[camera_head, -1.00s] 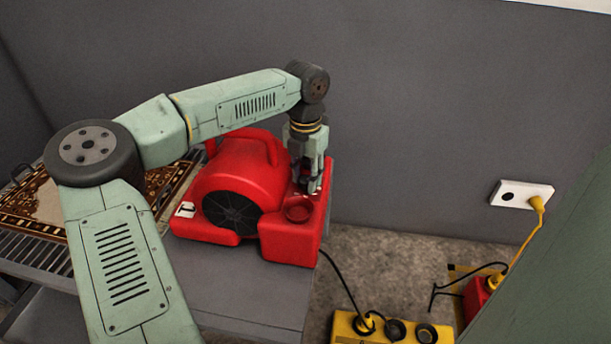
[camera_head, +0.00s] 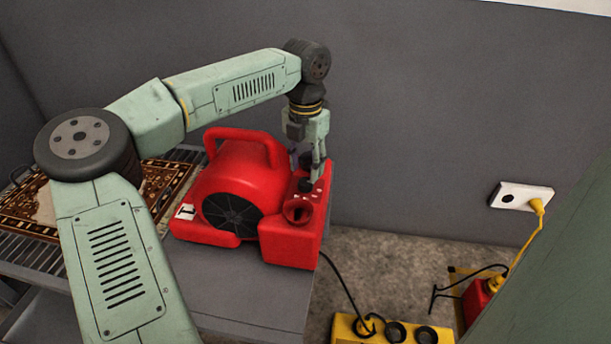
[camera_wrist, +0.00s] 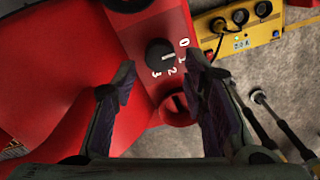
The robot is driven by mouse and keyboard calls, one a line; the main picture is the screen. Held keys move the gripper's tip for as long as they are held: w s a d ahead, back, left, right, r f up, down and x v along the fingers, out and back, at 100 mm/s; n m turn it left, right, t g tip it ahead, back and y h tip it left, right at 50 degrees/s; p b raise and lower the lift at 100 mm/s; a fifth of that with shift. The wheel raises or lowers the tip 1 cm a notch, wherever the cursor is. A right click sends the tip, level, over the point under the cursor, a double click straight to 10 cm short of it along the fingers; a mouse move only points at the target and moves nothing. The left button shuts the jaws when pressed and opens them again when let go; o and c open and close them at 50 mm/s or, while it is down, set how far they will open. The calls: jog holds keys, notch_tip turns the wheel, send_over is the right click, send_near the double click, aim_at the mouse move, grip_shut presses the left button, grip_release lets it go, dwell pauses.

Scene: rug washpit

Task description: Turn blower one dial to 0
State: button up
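The red blower (camera_head: 240,165) stands on the grey bench. Its black dial (camera_wrist: 160,54) has a white pointer line and the white marks 0, 1, 2 and 3 beside it. The pointer faces right in the wrist view, nearest the 1, just past the 0. In the head view the dial (camera_head: 305,186) shows small and dark behind the round red opening. My gripper (camera_head: 307,170) is open and empty above the blower's right part. In the wrist view its two fingers (camera_wrist: 160,65) are spread on either side of the dial, apart from it.
A second black round part (camera_wrist: 125,3) is cut off at the wrist view's top edge. A yellow power box (camera_head: 385,330) with black sockets stands on the floor. A patterned rug (camera_head: 25,210) lies left. A wall socket (camera_head: 522,196) is at right.

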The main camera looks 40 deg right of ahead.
aim_at(305, 181)
notch_tip(305, 181, up, 8)
jog(key=shift+f, duration=0.15)
dwell(0.5)
